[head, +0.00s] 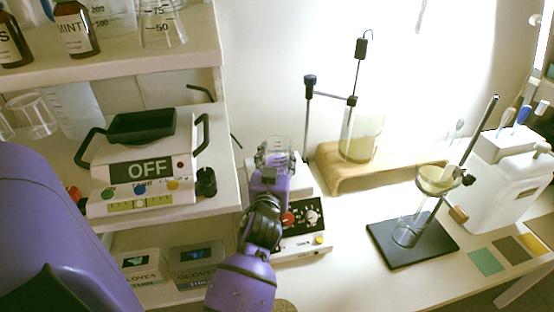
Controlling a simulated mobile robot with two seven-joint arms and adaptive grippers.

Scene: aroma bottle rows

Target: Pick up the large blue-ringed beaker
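A clear glass beaker (279,146) with faint markings is at the hot plate stirrer (312,215), at the middle of the bench. I cannot make out a blue ring on it. My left gripper (274,162) is at this beaker, with dark fingers around its lower part. Whether the fingers press on the glass is too small to tell, as is whether the beaker rests on the plate. The gripper and wrist hide part of the beaker and the stirrer. My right gripper is not in view.
A larger beaker (361,148) with yellowish content stands on a wooden stand (340,180) behind. A ring stand (412,245) with a funnel and flask is at right, near a white jug (508,165). Left are shelves with a scale (143,180) reading OFF, glassware and bottles.

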